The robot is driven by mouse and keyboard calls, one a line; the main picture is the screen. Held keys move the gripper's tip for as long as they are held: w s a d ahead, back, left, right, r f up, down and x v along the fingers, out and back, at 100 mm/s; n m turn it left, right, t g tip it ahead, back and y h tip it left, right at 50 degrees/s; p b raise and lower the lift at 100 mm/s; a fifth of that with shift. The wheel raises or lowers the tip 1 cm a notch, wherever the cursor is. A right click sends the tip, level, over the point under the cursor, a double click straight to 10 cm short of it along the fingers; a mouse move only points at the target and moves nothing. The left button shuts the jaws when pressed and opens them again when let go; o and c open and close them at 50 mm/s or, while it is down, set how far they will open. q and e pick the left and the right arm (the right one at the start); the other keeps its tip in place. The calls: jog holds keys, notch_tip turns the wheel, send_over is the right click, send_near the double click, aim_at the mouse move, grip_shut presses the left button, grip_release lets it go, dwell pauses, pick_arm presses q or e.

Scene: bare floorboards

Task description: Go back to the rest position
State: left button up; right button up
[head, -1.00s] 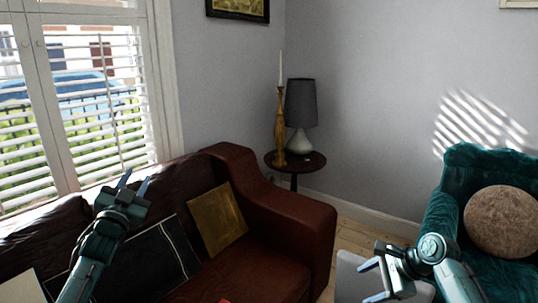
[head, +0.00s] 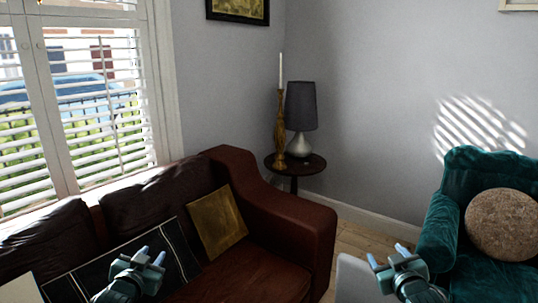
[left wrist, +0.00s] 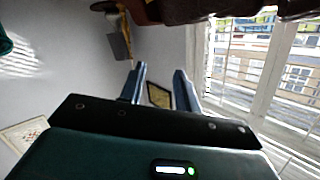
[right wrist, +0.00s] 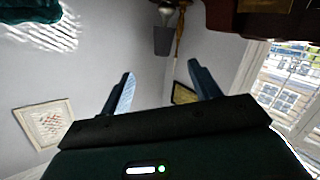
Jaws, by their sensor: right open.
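My left gripper (head: 150,255) is at the lower left of the head view, in front of the brown leather sofa. Its two fingers stand apart with nothing between them, as the left wrist view (left wrist: 159,73) also shows. My right gripper (head: 388,256) is at the lower right of the head view, between the sofa and the teal armchair. It is open and empty, with its fingers wide apart in the right wrist view (right wrist: 160,72). Both grippers point away from me and touch nothing that I can see.
The brown sofa (head: 290,220) holds a gold cushion (head: 217,222) and a dark striped cushion (head: 100,275). A round side table (head: 312,165) carries a lamp (head: 301,110) and a candlestick (head: 280,125). The teal armchair (head: 437,235) is at the right. Bare floorboards (head: 352,240) show between the seats.

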pick_arm(q)
jog(key=s+d+f+g+h, duration=0.1)
jog(key=s+d+f, duration=0.4)
jog(key=s, duration=0.6)
jog(key=s+d+f+g+h, duration=0.1)
jog(key=s+d+f, duration=0.4)
jog(key=s, duration=0.6)
jog(key=s+d+f+g+h, duration=0.1)
jog(key=s+d+f+g, duration=0.2)
jog(key=s, duration=0.8)
notch_tip(320, 180, down, 3)
jog(key=d, duration=0.2)
jog(key=shift+s+d+h, duration=0.25)
jog(key=shift+d+h, duration=0.05)
jog(key=shift+d, duration=0.1)
pick_arm(e)
jog(key=s+a+f+g+y, duration=0.1)
jog(key=s+a+f, duration=0.4)
jog(key=s, duration=0.6)
jog(key=s+a+f+g+y, duration=0.1)
jog(key=s+a+f, duration=0.4)
jog(key=s, duration=0.6)
jog(key=s+a+f+g+y, duration=0.1)
jog(key=s+a+f+g, duration=0.2)
jog(key=s, duration=0.8)
notch_tip(320, 180, down, 3)
jog(key=a, duration=0.2)
jog(key=shift+s+a+f+m+y, duration=0.15)
jog(key=shift+s+a+m+y, duration=0.15)
jog(key=shift+a, duration=0.1)
